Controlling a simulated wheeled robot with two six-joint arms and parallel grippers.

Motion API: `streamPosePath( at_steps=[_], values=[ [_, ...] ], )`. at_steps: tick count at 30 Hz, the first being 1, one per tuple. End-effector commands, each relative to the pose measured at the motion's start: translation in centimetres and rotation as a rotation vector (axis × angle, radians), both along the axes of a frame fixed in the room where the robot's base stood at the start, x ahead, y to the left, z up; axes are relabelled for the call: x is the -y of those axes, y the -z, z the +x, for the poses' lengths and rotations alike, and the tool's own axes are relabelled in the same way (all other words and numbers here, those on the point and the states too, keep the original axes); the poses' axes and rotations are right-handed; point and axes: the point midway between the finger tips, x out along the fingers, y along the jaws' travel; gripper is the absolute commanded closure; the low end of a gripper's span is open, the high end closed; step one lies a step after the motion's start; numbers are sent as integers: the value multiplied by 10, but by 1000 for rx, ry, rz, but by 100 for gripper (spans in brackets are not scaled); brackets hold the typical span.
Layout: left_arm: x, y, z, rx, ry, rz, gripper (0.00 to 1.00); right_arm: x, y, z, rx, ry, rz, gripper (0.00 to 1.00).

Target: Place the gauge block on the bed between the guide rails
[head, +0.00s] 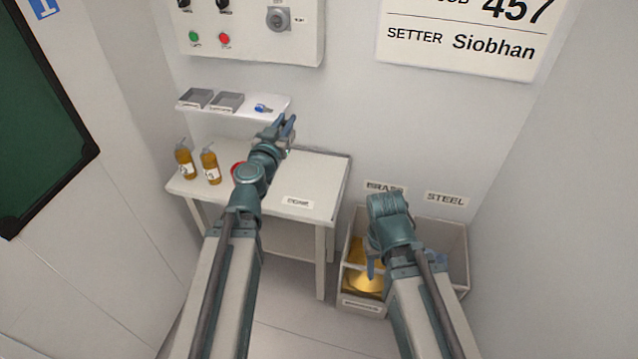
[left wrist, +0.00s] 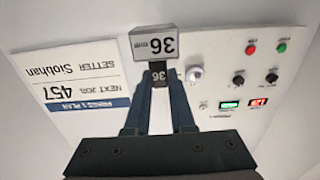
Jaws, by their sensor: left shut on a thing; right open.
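The gauge block (left wrist: 153,46) is a small grey block marked 36, seen upside down in the left wrist view. My left gripper (left wrist: 158,88) is shut on it, with the block at the fingertips. In the head view my left gripper (head: 285,128) is raised above the back of the white table, near the wall shelf; the block is too small to make out there. My right gripper (head: 400,262) is over the bins at the lower right, mostly hidden behind its own arm, with blue finger parts showing at either side. I see no bed or guide rails in either view.
A wall shelf (head: 190,109) holds two grey trays and a small blue item. The white table (head: 325,185) carries two amber bottles (head: 210,167) and a partly hidden red thing. A divided bin (head: 457,238) stands under BRASS and STEEL labels. A control panel (head: 300,45) hangs above.

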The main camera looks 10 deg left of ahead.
Motion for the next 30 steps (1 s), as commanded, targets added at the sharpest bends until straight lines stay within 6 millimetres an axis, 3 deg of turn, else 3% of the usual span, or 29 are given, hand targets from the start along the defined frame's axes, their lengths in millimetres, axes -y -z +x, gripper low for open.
streamPosePath(
  at_steps=[8,30],
  values=[
    [-3,62,-1,0,0,0,100,0,62,0,0,0,0,50],
    [-18,291,-4,0,3,-1,100,0,291,0,0,0,0,50]
  ],
)
